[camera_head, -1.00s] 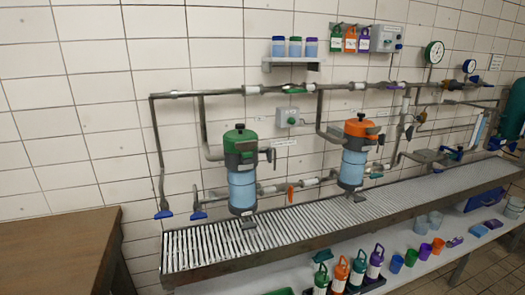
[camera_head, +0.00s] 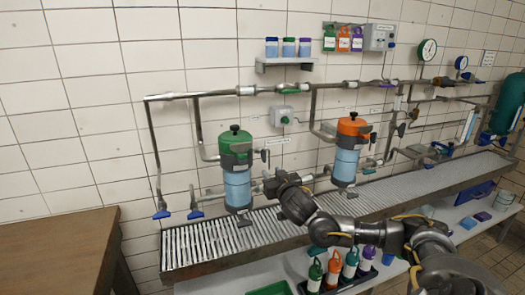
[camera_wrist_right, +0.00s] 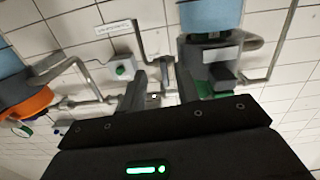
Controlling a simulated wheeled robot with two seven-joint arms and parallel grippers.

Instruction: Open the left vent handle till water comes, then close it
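The left filter (camera_head: 236,185) has a green head, a black top knob and a light blue bowl, and stands above the slatted drain. A small grey T-shaped vent handle (camera_head: 265,153) sits on a thin pipe to the right of its head. My right gripper (camera_head: 272,181) is below this handle and right of the blue bowl, in front of the lower pipe. In the right wrist view the scene is upside down, and my two fingers (camera_wrist_right: 160,88) stand apart with nothing clearly between them. The filter's blue bowl (camera_wrist_right: 214,14) is at the top there. I see no water flowing. My left gripper is out of view.
The orange-headed filter (camera_head: 347,165) stands to the right. Blue-handled valves (camera_head: 161,214) hang at the left pipe ends. A green-button box (camera_head: 283,116) is on the wall. A brown table (camera_head: 60,250) is at front left. Bottles (camera_head: 333,269) stand below the drain.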

